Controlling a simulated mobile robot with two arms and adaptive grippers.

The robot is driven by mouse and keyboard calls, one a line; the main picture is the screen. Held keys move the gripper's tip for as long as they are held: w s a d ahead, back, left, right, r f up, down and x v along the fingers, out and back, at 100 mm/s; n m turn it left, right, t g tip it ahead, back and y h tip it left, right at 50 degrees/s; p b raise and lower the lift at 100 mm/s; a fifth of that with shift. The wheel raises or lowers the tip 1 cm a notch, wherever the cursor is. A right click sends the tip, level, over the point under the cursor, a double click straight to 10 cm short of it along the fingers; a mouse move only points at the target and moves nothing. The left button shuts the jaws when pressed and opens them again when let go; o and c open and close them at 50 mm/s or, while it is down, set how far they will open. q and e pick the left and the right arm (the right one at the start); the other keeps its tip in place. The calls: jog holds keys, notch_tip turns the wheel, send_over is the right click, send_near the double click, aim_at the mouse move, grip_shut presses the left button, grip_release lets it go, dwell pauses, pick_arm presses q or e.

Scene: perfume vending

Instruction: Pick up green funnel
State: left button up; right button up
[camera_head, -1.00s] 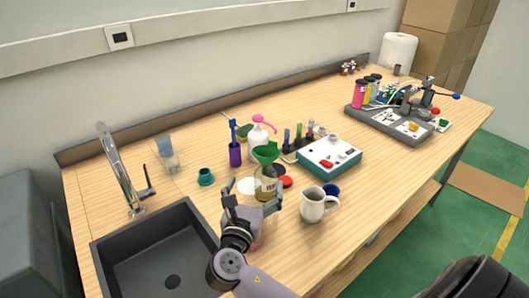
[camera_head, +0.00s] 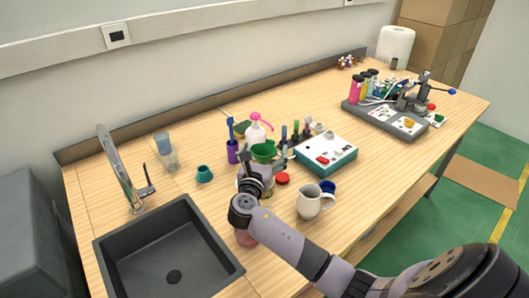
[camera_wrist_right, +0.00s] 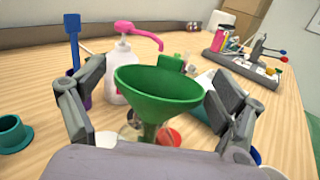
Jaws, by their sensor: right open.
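The green funnel (camera_head: 264,150) sits mouth up in the top of a glass jar, which my right gripper now mostly hides in the head view. In the right wrist view the funnel (camera_wrist_right: 159,92) stands between the two fingers, its wide cone facing up and its stem going down into the jar (camera_wrist_right: 131,132). My right gripper (camera_head: 257,172) is open, with one finger on each side of the funnel; the wrist view (camera_wrist_right: 155,105) shows gaps between the fingers and the cone. My left gripper is not in view.
A white bottle with a pink pump (camera_head: 256,131) and a purple cup with a blue tool (camera_head: 233,150) stand behind the funnel. A white pitcher (camera_head: 309,203) and a teal-white scale (camera_head: 325,157) are to the right. A sink (camera_head: 165,245) lies at left.

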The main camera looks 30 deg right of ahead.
jog(key=shift+c, duration=0.4)
jog(key=c, duration=1)
jog(key=shift+o, duration=0.2)
jog(key=shift+r, duration=0.15)
